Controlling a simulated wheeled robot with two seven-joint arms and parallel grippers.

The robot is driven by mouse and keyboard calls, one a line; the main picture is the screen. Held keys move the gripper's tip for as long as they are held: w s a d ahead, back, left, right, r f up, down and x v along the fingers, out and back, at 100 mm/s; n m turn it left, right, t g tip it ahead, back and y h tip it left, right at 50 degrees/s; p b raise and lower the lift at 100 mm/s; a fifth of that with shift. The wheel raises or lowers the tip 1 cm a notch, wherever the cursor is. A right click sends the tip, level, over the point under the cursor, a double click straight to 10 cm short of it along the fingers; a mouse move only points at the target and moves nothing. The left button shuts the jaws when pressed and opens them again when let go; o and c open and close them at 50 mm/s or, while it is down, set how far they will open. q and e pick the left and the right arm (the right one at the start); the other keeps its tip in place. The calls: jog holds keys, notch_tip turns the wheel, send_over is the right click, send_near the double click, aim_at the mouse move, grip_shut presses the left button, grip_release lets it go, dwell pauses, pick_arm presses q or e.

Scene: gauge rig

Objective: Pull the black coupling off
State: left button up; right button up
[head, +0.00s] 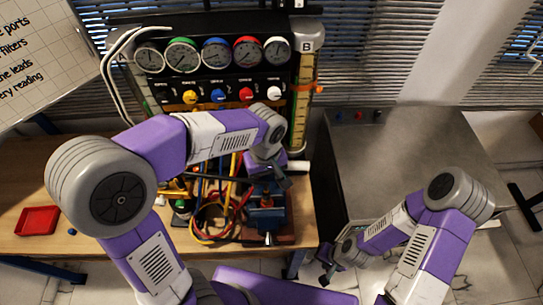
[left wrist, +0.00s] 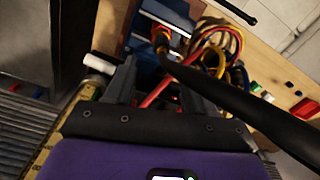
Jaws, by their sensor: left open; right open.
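A blue vise (head: 268,217) stands on the bench front, with a small red and yellow fitting (left wrist: 160,38) at its jaws in the left wrist view. A thick black hose or bar (left wrist: 235,92) crosses that view from near the fitting to the lower right. I cannot clearly single out the black coupling. My left gripper (head: 281,182) is above the vise; in the left wrist view its two grey fingers (left wrist: 160,92) are apart, with no object clearly held. My right gripper (head: 328,264) is open, low and right of the bench, away from the vise.
Coloured hoses (head: 208,218) lie looped left of the vise. Behind stands a panel with several gauges (head: 215,55) and coloured knobs. A red tray (head: 38,220) lies at the bench's left. A grey cabinet (head: 410,160) stands to the right, its top mostly clear.

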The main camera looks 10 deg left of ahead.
aim_at(266, 189)
pick_arm(q)
jog(key=f, duration=0.5)
jog(key=f+b, duration=0.1)
jog(key=f, duration=0.1)
jog(key=shift+s+f, duration=0.2)
jog(key=shift+s, duration=0.05)
grip_shut()
dwell(0.3)
